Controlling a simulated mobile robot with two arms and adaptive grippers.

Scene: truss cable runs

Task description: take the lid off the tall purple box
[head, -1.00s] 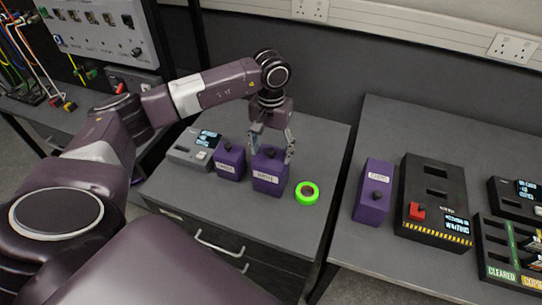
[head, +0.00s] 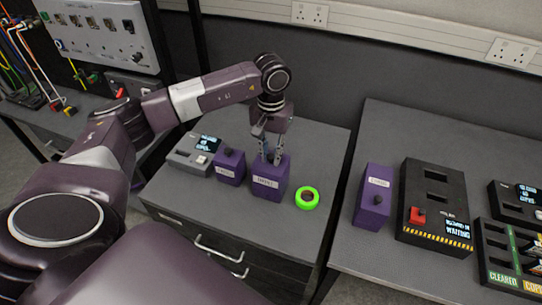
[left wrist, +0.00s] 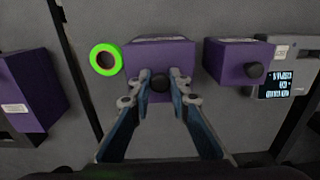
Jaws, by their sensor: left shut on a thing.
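A purple box (head: 268,186) with a pale label stands upright on the middle cabinet; it looks taller than the purple box beside it. The lid looks seated on the box; no gap shows. My right gripper is not in view.
A smaller purple box (head: 230,168) and a grey device with a screen (head: 193,153) stand to the left. A green tape ring (head: 307,197) lies close on the right. Another purple box (head: 374,198) and a black panel (head: 435,207) are on the right table, across a gap.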

